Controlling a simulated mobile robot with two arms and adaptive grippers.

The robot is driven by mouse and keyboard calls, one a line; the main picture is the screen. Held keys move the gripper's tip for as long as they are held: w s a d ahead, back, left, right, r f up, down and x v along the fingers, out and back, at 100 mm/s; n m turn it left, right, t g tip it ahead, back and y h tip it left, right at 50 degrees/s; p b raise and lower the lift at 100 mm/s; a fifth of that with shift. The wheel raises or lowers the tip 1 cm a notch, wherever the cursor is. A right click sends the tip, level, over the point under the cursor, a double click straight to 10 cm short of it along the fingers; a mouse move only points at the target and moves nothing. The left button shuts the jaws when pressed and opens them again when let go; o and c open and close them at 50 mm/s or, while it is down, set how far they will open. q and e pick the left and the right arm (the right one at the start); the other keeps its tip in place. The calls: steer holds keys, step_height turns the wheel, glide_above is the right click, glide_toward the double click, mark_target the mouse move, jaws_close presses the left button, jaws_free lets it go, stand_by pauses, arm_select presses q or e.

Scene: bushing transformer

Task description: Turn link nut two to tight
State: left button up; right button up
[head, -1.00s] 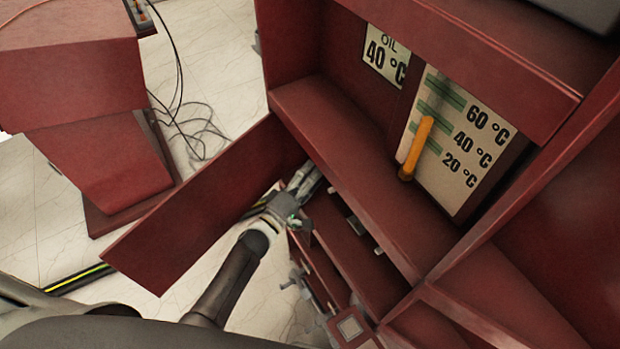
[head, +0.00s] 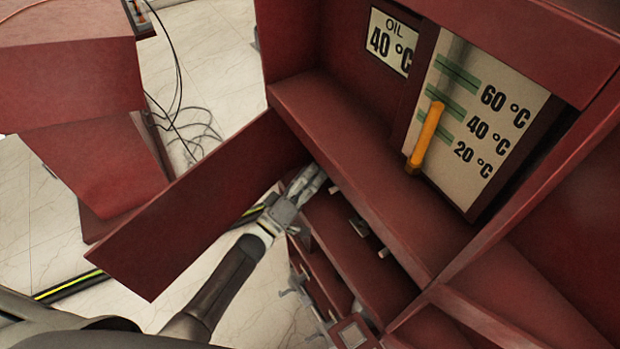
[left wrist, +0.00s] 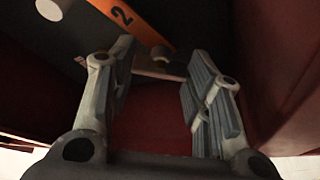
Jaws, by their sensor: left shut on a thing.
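My left gripper (head: 308,182) reaches into the compartment under the red cabinet's ledge, behind the hinged red flap. In the left wrist view its two fingers (left wrist: 160,62) stand on either side of a small pale metal piece with a round end, at the foot of an orange strip (left wrist: 143,27) marked 2. I take this piece as link nut two (left wrist: 161,66). The gripper is shut on it. The fingers hide part of it, and its thread cannot be seen. In the head view the fingers and the ledge hide the nut. My right gripper is not in view.
The red flap (head: 200,205) hangs open left of my left gripper. The ledge (head: 375,170) runs just above it, below an oil gauge (head: 465,115) with an orange pointer. Small metal fittings (head: 358,227) stick out to its right. Loose cables (head: 190,135) lie on the floor.

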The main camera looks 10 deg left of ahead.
arm_select(q)
steer(key=shift+f, duration=0.1)
steer(key=o, duration=1)
steer(key=shift+r, duration=0.2)
